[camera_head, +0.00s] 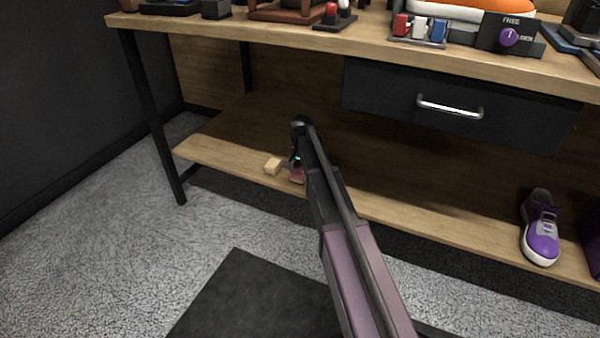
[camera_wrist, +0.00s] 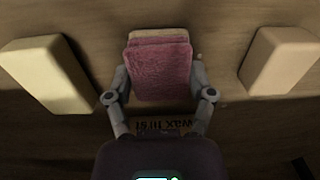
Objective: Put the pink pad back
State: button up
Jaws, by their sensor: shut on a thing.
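The pink pad (camera_wrist: 161,72) is between the fingers of my gripper (camera_wrist: 160,88) in the wrist view, a fuzzy pink face with a tan edge behind it. My gripper is shut on it, one finger on each side. In the head view the pink pad (camera_head: 297,175) shows small near the lower shelf's front edge, beside my arm. My arm hides most of the gripper there. I cannot tell whether the pad touches the shelf.
Two tan blocks, a left one (camera_wrist: 48,72) and a right one (camera_wrist: 280,62), flank the pad on the wooden lower shelf (camera_head: 400,212). A label (camera_wrist: 160,125) lies below the pad in the wrist view. A purple sneaker (camera_head: 541,228) stands at the shelf's right. A drawer (camera_head: 380,92) hangs above.

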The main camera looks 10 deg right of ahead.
aim_at(301, 171)
jog(key=shift+f, duration=0.2)
jog(key=o, duration=1)
jog(key=shift+c, duration=0.2)
jog(key=shift+r, duration=0.25)
notch_tip(301, 171, up, 12)
jog(key=p, duration=1.2)
jog(key=shift+s+d, duration=0.1)
jog(key=shift+s+f, duration=0.1)
jog(key=s+n, duration=0.7)
jog(key=s, duration=2.1)
jog(key=shift+s, duration=0.4)
